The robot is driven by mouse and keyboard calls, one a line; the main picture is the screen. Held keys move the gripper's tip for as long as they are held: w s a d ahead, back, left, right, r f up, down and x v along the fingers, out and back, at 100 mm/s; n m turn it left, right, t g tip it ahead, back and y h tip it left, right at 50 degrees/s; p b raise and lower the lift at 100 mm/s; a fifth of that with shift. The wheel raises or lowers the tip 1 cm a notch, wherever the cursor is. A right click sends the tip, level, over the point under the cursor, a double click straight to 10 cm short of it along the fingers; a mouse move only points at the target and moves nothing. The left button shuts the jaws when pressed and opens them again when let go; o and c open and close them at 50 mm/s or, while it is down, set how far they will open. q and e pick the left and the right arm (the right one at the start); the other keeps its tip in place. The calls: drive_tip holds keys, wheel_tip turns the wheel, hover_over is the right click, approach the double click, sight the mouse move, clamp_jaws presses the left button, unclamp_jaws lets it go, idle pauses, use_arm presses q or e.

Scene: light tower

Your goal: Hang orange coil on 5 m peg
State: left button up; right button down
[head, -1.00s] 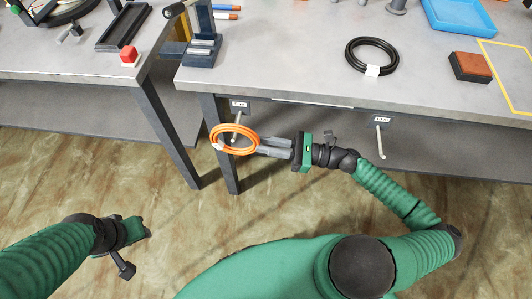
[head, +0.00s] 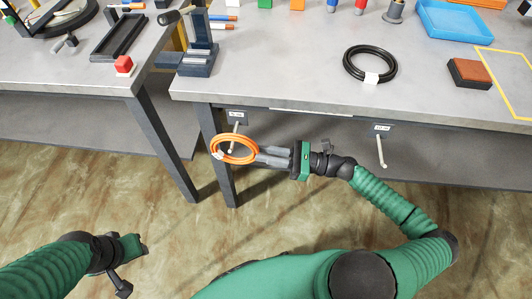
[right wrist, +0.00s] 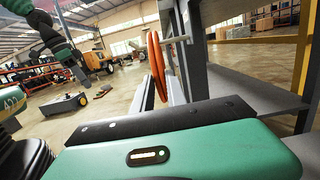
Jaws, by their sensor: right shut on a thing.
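The orange coil (head: 235,149) is held at its right edge by my right gripper (head: 268,155), which is shut on it in front of the bench. It also shows nearly edge-on in the right wrist view (right wrist: 157,62). The left peg (head: 234,141) sticks out under a small label (head: 236,117) on the bench front. Its tip overlaps the coil's opening in the head view. In the right wrist view the peg (right wrist: 179,39) meets the coil's right side; I cannot tell if it passes through. My left gripper (head: 138,245) is low at the left, its jaws unclear.
A second peg (head: 381,152) under another label (head: 382,128) is at the right. A black coil (head: 347,66), a blue tray (head: 455,22) and a brown block (head: 469,73) lie on the bench (head: 300,75). A bench leg (head: 222,175) stands just behind the orange coil.

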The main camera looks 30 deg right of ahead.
drive_tip(key=c, duration=1.3)
unclamp_jaws()
drive_tip(key=shift+o, duration=0.2)
drive_tip(key=p+v, duration=0.2)
drive_tip(key=v, duration=1)
drive_tip(key=shift+f+p, duration=0.15)
drive_tip(key=shift+p, duration=0.2)
